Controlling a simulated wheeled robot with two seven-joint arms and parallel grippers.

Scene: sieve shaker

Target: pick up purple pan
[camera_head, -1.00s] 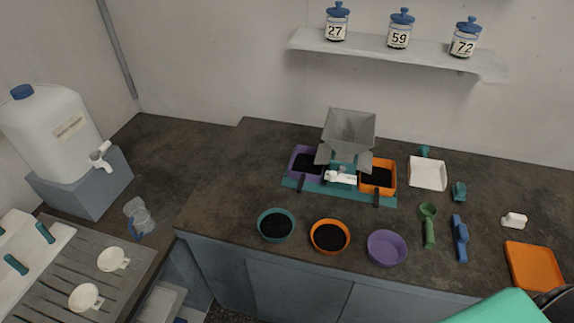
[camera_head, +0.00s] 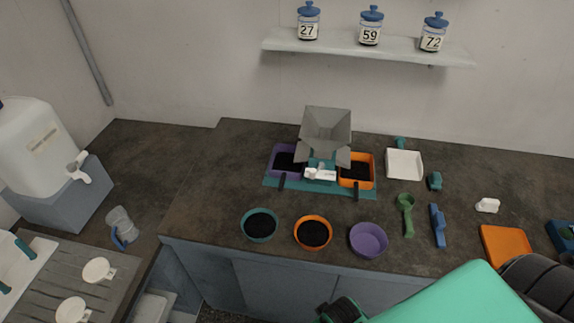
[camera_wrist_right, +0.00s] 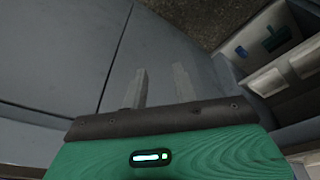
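The purple pan (camera_head: 286,162) is rectangular, holds dark material and has a dark handle pointing to the front. It sits at the left of the grey sieve shaker (camera_head: 326,130), on a teal base (camera_head: 320,188). An orange pan (camera_head: 357,170) with dark material sits on the right side. An empty round purple bowl (camera_head: 368,240) stands nearer the counter's front edge. My right gripper (camera_wrist_right: 160,80) is open and empty in the wrist view, its two fingers apart in front of grey cabinet fronts. In the head view my right arm is low at the bottom right. My left gripper is out of view.
A teal bowl (camera_head: 260,225) and an orange bowl (camera_head: 313,233), both with dark material, stand in front of the shaker. Right of it lie a white tray (camera_head: 404,164), a green scoop (camera_head: 405,212) and a blue tool (camera_head: 438,226). The counter left of the shaker is clear.

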